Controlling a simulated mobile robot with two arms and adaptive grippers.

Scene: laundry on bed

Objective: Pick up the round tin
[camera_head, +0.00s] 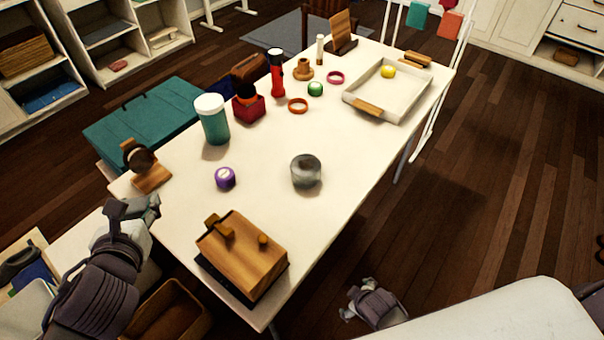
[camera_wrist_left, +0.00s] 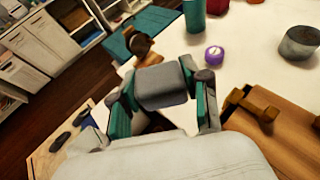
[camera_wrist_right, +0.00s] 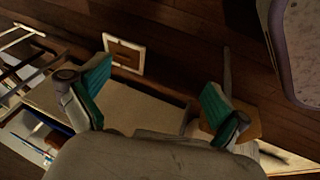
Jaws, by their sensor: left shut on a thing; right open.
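A round grey, marbled tin-like cylinder (camera_head: 306,171) stands upright on the white table, clear of both grippers. It also shows at the right edge of the left wrist view (camera_wrist_left: 299,43). My left gripper (camera_head: 140,208) is over the table's near left corner. In the left wrist view it is shut on a plain grey thing with rounded edges (camera_wrist_left: 162,84), held between its teal pads. I cannot tell for sure what this thing is; its lower part is hidden. My right gripper (camera_wrist_right: 155,95) is open and empty, low beside the table, over the floor.
A wooden box with a handle (camera_head: 243,252) is at the near end of the table. A purple roll (camera_head: 225,178), a teal canister (camera_head: 212,120) and a wooden stand (camera_head: 150,175) are nearby. A white tray (camera_head: 405,100) is at the far end.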

